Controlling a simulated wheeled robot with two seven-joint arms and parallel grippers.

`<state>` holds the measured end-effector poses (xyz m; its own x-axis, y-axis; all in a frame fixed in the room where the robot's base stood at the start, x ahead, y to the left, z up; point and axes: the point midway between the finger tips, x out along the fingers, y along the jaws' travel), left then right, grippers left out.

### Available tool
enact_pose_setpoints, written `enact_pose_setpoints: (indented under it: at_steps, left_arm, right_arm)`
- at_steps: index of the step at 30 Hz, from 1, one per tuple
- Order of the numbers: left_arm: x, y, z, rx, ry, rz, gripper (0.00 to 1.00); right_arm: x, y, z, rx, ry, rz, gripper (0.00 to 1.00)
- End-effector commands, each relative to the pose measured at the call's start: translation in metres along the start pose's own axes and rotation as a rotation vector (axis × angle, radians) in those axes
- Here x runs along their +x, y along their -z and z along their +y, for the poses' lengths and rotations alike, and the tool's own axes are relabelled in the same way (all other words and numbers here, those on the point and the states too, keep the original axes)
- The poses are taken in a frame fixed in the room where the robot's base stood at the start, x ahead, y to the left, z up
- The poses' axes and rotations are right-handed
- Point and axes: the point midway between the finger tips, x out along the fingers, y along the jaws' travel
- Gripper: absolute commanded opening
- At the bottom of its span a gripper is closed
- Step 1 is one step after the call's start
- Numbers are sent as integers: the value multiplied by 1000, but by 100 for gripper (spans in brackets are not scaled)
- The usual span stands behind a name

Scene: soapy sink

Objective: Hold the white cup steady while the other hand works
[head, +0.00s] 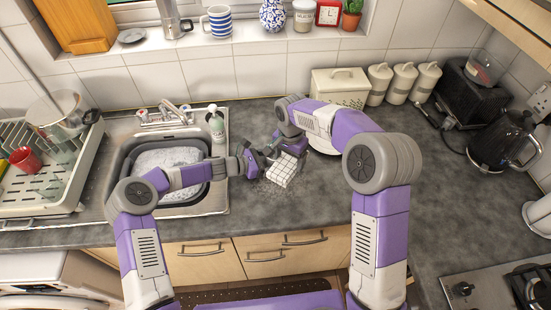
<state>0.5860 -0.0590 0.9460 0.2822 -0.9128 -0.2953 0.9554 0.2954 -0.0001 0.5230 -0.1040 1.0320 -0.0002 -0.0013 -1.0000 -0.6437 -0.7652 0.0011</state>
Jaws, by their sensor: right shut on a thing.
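A white checked cloth (284,171) hangs just above or on the worktop, right of the sink. My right gripper (283,150) comes down from behind it and is shut on the cloth's upper part. My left gripper (262,158) reaches in from the left, close beside the right one. Its fingertips are small and partly hidden, so I cannot tell if they are open or shut. I cannot make out a white cup clearly; anything between the two grippers is mostly hidden by them.
The sink (168,160) with suds and a soap bottle (215,124) lie left, beyond them a dish rack (66,185) with a red mug (25,159). A white round dish (325,145) is partly hidden behind my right arm. A kettle (497,138) stands right. The front worktop is clear.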

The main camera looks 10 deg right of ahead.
Motion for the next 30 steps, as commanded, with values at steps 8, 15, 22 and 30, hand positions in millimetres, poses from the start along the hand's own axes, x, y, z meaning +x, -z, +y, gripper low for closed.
enact_pose_setpoints:
  at_steps: [8,15,22,30]
  left_arm:
    - [0,0,0,0,-1,1,60]
    - [0,0,0,0,-1,1,60]
    - [0,0,0,0,0,1,60]
    - [0,0,0,0,0,0,60]
  right_arm:
    - [1,14,0,2,1,1,47]
    - [2,28,0,2,0,1,47]
    - [2,29,1,1,-1,1,47]
    - [3,40,0,3,-2,1,47]
